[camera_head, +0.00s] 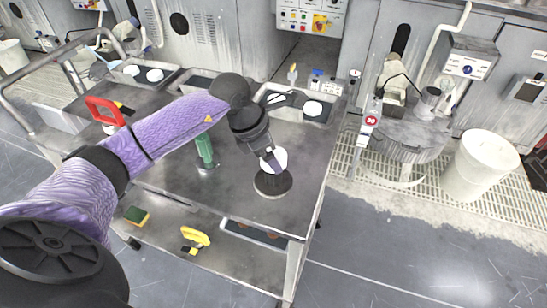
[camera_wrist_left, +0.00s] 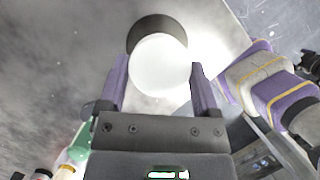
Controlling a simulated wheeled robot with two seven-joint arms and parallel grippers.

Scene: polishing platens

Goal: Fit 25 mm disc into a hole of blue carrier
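A white round disc (camera_head: 280,158) is at the fingertips of my left gripper (camera_head: 270,160), above a dark round stand (camera_head: 272,186) on the grey bench. In the left wrist view the disc (camera_wrist_left: 160,62) fills the space between the two fingers of my left gripper (camera_wrist_left: 160,72), with both fingers against its sides. The dark stand (camera_wrist_left: 150,26) shows partly behind it. I cannot make out a blue carrier in either view. My right gripper is not in view.
A green-handled tool (camera_head: 205,150) stands on the bench left of the stand. A tray with white round pieces (camera_head: 312,108) lies behind. A red frame-shaped thing (camera_head: 103,108) is at left. A white bucket (camera_head: 480,165) stands at right.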

